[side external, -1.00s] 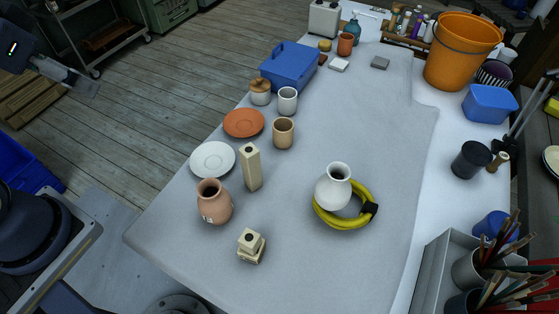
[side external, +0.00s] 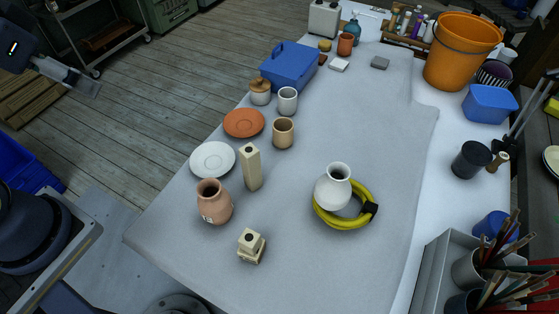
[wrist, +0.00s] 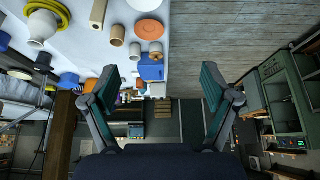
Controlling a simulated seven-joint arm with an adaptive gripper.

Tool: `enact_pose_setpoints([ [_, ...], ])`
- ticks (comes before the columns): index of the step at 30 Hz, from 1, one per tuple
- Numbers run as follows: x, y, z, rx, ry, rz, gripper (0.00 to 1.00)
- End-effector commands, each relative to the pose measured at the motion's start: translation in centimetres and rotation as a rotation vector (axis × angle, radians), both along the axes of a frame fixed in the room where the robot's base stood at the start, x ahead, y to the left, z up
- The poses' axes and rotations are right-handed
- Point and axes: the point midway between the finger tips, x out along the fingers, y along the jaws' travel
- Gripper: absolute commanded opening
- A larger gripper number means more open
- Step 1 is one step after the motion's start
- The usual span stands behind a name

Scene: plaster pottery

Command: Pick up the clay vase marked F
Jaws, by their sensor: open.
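A terracotta clay vase (side external: 214,203) stands upright near the left edge of the grey work surface in the side view. A small white label with a dark mark is low on its front, but I cannot read the letter for sure. I do not make out this vase in the wrist view. A white vase (side external: 333,187) stands by a yellow ring; it also shows in the wrist view (wrist: 42,27). My gripper (wrist: 160,82) is open and empty. It is partly seen at the upper left of the side view, well apart from the vase, beyond the table's edge.
Close to the clay vase are a tall cream block (side external: 251,168), a stepped cream block (side external: 251,246) and a white saucer (side external: 213,159). A terracotta plate (side external: 244,123), cups and a blue box (side external: 290,66) stand farther back. The front middle surface is clear.

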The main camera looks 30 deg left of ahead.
Motion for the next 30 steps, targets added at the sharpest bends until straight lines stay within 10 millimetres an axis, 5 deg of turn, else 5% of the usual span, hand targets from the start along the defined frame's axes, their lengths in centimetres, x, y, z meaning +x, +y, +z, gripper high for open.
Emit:
enact_pose_setpoints([
  [14, 0.0, 0.0, 0.0, -0.016, -0.002, 0.029, 1.0],
  [20, 3.7, -1.6, 1.1, -0.108, 0.037, 0.14, 1.0],
  [25, 7.8, -5.7, -1.9, -0.139, 0.205, 0.148, 1.0],
  [30, 10.1, -10.9, -7.8, -0.106, 0.403, 0.111, 1.0],
])
